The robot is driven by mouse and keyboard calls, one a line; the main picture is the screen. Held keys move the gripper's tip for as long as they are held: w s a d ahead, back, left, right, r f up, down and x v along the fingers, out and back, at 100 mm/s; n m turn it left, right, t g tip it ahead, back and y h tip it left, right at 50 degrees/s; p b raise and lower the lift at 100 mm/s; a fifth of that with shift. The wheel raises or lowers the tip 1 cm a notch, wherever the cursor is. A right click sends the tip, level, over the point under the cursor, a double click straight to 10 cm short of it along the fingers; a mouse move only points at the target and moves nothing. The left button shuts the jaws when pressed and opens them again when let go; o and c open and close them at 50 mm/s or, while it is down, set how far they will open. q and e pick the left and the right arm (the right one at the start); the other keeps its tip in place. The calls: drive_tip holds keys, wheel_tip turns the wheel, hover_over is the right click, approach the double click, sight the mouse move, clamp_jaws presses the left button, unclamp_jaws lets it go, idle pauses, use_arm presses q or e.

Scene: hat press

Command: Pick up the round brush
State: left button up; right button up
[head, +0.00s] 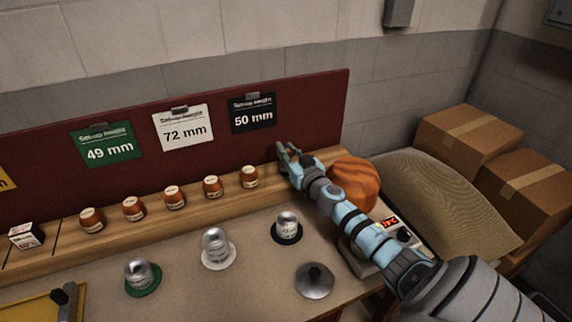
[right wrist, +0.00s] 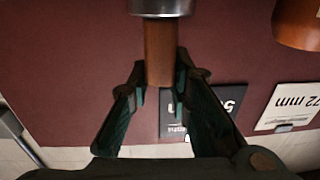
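The round brush (right wrist: 160,52) shows in the right wrist view as a brown wooden handle with a metal collar (right wrist: 160,6) at the picture's top edge. Its bristles are out of frame. My right gripper (right wrist: 161,76) has its fingertips close against both sides of the handle near its end, and it looks shut on it. In the head view my right gripper (head: 287,155) is over the back shelf, in front of the dark red board. I cannot make out the brush there; the gripper and arm hide it. My left gripper is not in view.
Several small brown pots (head: 174,197) stand along the wooden shelf, left of my right gripper. Metal-topped pieces (head: 215,245) and a grey metal disc (head: 314,281) are on the table (head: 185,300). An orange-brown rounded block (head: 354,180) is behind my arm. Cardboard boxes (head: 468,139) stand at right.

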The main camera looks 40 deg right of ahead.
drive_tip(key=shift+w+f, duration=0.1)
drive_tip(key=shift+w, duration=0.15)
clamp_jaws()
wheel_tip(320, 180, up, 20)
drive_tip(key=p, duration=1.3)
drive_tip(key=shift+p, duration=0.35)
